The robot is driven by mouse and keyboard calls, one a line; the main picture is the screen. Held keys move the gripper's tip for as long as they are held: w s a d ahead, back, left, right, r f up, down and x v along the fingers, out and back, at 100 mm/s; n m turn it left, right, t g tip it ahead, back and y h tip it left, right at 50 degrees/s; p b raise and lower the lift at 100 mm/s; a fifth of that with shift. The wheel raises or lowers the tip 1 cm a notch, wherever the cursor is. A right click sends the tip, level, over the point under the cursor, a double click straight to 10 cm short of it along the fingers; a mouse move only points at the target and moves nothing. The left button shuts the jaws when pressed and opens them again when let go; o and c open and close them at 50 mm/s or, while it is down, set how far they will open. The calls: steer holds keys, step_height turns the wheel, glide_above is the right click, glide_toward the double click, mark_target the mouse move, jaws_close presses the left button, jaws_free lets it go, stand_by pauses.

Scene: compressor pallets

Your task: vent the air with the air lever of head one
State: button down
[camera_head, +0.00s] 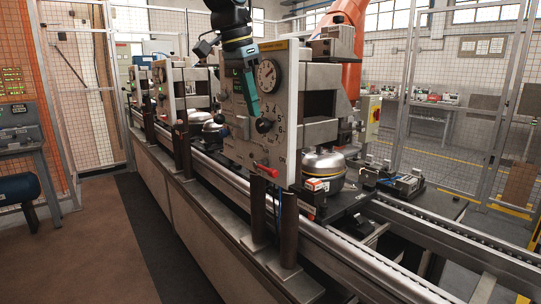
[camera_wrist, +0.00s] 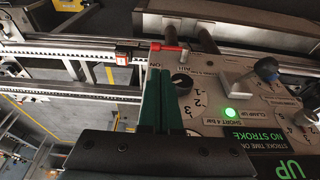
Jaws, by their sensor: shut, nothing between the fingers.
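The nearest press head carries a light grey control panel (camera_head: 245,140). A red lever (camera_head: 266,171) sticks out at the panel's lower edge; I take it as the air lever. In the wrist view the red lever (camera_wrist: 168,47) lies just beyond my fingertips, beside the "PULL" print. My gripper (camera_head: 253,117) hangs in front of the panel, fingers pointing down, above the lever and apart from it. Its two green fingers (camera_wrist: 160,72) are shut together and empty in the wrist view, beside a black rotary knob (camera_wrist: 181,82). I cannot tell whether they touch the panel.
A round gauge (camera_head: 267,75) sits high on the panel. A green lamp (camera_wrist: 231,112) and a blue-tipped lever (camera_wrist: 266,68) are on it too. A silver compressor (camera_head: 324,167) stands on the conveyor behind. Dark posts (camera_head: 289,228) rise below the panel. The aisle floor (camera_head: 100,245) is clear.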

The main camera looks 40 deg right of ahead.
mark_target(268, 170)
steer(key=shift+f, duration=0.1)
steer(key=p+x, duration=0.3)
steer(key=x, duration=1)
steer(key=shift+f, duration=0.4)
steer(key=shift+f, duration=0.15)
